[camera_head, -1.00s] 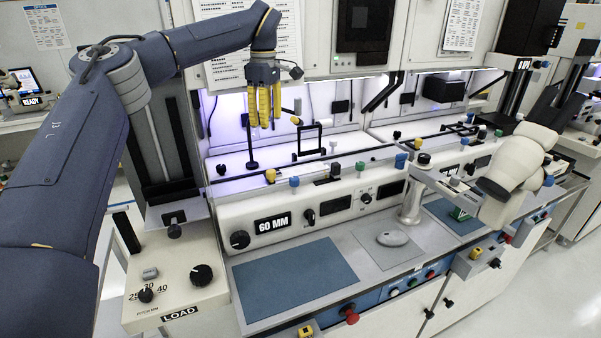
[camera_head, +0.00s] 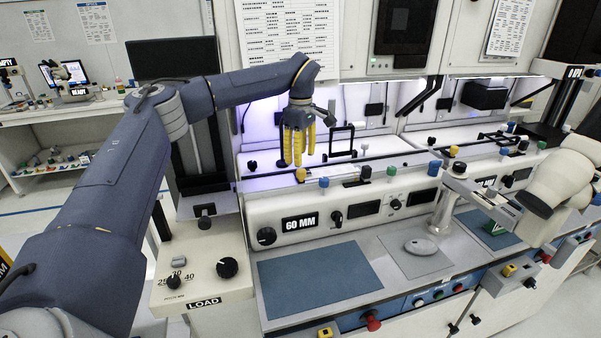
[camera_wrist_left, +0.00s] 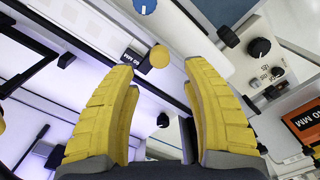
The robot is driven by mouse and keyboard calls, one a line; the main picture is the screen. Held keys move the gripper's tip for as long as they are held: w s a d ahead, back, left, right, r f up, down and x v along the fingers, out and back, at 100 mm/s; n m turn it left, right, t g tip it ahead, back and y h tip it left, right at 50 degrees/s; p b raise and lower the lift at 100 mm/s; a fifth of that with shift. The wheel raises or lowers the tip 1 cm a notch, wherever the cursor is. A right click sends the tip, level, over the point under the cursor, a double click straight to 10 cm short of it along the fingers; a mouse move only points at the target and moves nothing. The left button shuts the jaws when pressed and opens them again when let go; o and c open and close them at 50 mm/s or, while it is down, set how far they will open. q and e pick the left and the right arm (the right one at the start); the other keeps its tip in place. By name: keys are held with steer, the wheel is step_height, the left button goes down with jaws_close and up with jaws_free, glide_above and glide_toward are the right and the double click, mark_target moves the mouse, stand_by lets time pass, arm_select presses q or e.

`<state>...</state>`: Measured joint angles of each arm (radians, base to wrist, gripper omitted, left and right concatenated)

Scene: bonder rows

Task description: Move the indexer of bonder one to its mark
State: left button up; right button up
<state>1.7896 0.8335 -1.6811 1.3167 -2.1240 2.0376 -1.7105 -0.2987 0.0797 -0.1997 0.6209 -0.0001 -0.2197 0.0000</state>
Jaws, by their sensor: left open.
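Bonder one has a pale front panel with a "60 MM" plate (camera_head: 300,222) and a rail along its top edge. On this rail sit a yellow knob (camera_head: 300,175), a blue knob (camera_head: 323,182), a black knob (camera_head: 365,173) and a green knob (camera_head: 391,171). I cannot tell for certain which part is the indexer or where its mark lies. My left gripper (camera_head: 298,162), with yellow fingers, is open and empty just above and behind the yellow knob. In the left wrist view a yellow knob (camera_wrist_left: 159,56) shows between the spread fingertips, apart from them. My right gripper is not in view.
A LOAD box (camera_head: 205,285) with dials stands at the front left. A blue mat (camera_head: 318,280) and a grey mouse-like object (camera_head: 420,246) lie on the bench. A black frame (camera_head: 342,142) stands behind the rail, right of the gripper. A white microscope-like head (camera_head: 563,185) is at the right.

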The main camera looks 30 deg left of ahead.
mark_target(300, 170)
arm_select(q)
steer(key=shift+f, duration=3)
jaws_close()
